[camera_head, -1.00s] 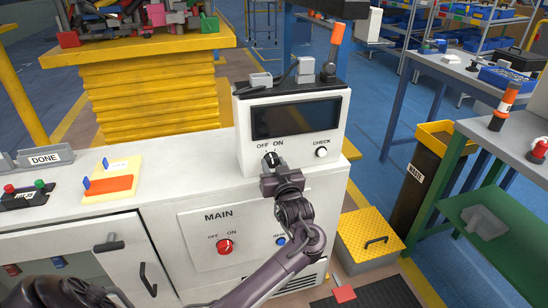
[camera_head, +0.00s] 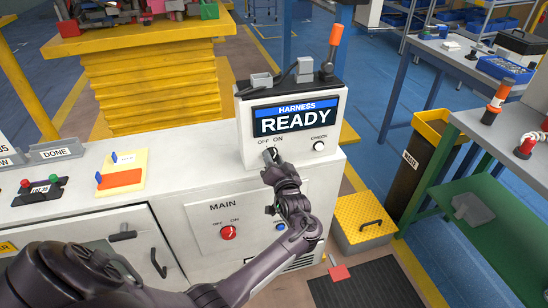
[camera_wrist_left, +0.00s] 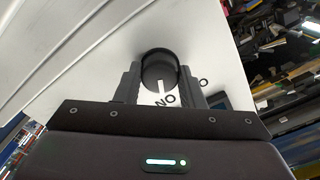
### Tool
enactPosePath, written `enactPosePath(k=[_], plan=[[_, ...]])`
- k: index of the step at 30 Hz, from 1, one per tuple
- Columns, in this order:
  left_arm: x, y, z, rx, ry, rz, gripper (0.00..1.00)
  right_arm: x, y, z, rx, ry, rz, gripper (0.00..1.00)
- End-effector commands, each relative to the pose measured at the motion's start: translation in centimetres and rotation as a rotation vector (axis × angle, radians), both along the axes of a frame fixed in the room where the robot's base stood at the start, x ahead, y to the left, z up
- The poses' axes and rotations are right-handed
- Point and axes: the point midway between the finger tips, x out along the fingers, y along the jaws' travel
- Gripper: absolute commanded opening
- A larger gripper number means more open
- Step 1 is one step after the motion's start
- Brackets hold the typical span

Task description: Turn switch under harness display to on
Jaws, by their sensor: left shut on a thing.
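The harness display (camera_head: 293,119) stands on the white cabinet and is lit, reading "HARNESS READY". Below it, the OFF/ON switch is mostly hidden by my left gripper (camera_head: 271,154) in the head view. In the left wrist view the black round switch knob (camera_wrist_left: 159,72) sits between the two fingers of my left gripper (camera_wrist_left: 160,82), which is shut on it. The knob's white mark points toward the "ON" label. My right gripper is not in view.
The MAIN panel with a red knob (camera_head: 228,232) is below on the cabinet front. A yellow step box (camera_head: 365,219) and a waste bin (camera_head: 416,160) stand to the right.

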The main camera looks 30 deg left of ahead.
Motion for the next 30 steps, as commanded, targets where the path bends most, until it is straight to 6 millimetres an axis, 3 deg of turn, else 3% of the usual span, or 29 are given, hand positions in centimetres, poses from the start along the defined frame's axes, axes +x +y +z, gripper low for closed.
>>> enactPosePath(k=[13, 14, 18, 30], plan=[[0.01, -0.04, -0.07, 0.009, 0.011, -0.001, 0.13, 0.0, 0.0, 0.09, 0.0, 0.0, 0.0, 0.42], [0.02, -0.04, -0.06, 0.008, 0.01, -0.001, 0.39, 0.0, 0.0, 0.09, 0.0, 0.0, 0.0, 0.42], [0.02, -0.03, -0.05, 0.007, 0.01, -0.001, 0.57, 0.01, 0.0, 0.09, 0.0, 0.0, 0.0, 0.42], [-0.65, -0.89, -0.14, 0.005, 0.009, -0.002, 0.57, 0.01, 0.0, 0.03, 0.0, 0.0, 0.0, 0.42]])
